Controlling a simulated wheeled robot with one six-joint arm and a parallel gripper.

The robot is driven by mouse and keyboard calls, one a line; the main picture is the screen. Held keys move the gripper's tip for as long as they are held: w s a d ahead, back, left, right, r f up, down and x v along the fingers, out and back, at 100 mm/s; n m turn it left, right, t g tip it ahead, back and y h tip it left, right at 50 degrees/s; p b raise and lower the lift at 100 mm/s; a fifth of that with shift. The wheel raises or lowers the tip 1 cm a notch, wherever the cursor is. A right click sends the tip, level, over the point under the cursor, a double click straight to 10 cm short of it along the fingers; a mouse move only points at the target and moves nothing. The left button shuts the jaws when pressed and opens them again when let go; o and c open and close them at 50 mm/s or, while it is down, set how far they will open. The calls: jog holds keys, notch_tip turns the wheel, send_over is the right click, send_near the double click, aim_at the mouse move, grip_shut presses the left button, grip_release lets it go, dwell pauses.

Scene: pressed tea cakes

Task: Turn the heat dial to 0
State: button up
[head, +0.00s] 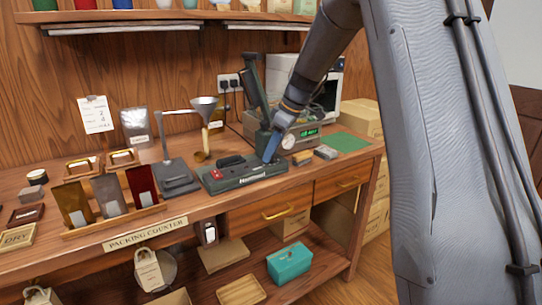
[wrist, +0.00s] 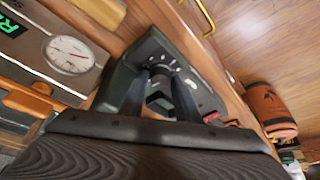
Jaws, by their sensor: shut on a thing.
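The dark green sealer (head: 240,174) stands on the counter, with a red switch on its left part. In the wrist view its end panel (wrist: 150,48) carries an arc of white marks (wrist: 176,68) around the heat dial. My gripper (wrist: 161,76) reaches down to this panel, with its two dark fingers closed around the dial's place. The fingers hide most of the dial, so I cannot read its setting. In the head view my gripper (head: 268,158) is at the right end of the sealer, and the dial is hidden there.
A box with a green display (head: 307,133) and a round gauge (wrist: 68,54) stands close behind my gripper. A funnel stand (head: 178,170) is left of the sealer. A green mat (head: 346,142) lies to the right.

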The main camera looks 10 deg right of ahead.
jog(key=shift+n+g, duration=0.3)
jog(key=shift+n, duration=0.2)
jog(key=shift+b, duration=0.3)
jog(key=o, duration=1)
jog(key=v, duration=0.7)
jog(key=shift+d+r+b, duration=0.25)
jog(key=shift+r+b, duration=0.1)
jog(key=shift+b, duration=0.05)
